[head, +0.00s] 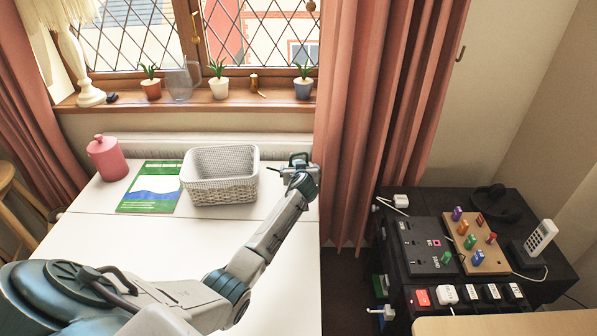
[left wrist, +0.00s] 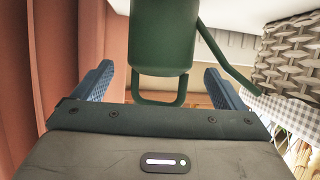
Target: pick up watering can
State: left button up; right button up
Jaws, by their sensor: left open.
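The watering can is dark green. In the left wrist view its body (left wrist: 165,38) fills the top middle, its spout (left wrist: 228,62) slants to the right, and its looped handle (left wrist: 158,98) lies between the blue fingers. My left gripper (left wrist: 159,78) is open around the handle, with gaps on both sides. In the head view the can (head: 298,158) shows only as a small dark green piece, mostly hidden by my left gripper (head: 296,169) at the table's far right. My right gripper is in neither view.
A white wicker basket (head: 220,192) stands just left of the gripper. A green-and-blue booklet (head: 150,190) and pink canister (head: 107,158) lie further left. Pink curtain (head: 365,110) hangs close on the right. Potted plants line the windowsill (head: 200,104). The white table's (head: 180,240) front is clear.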

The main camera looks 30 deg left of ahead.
pick_arm(q)
jog(key=shift+x, duration=1.2)
jog(key=c, duration=1.3)
jog(key=shift+c, duration=0.2)
jog(key=shift+r, duration=0.15)
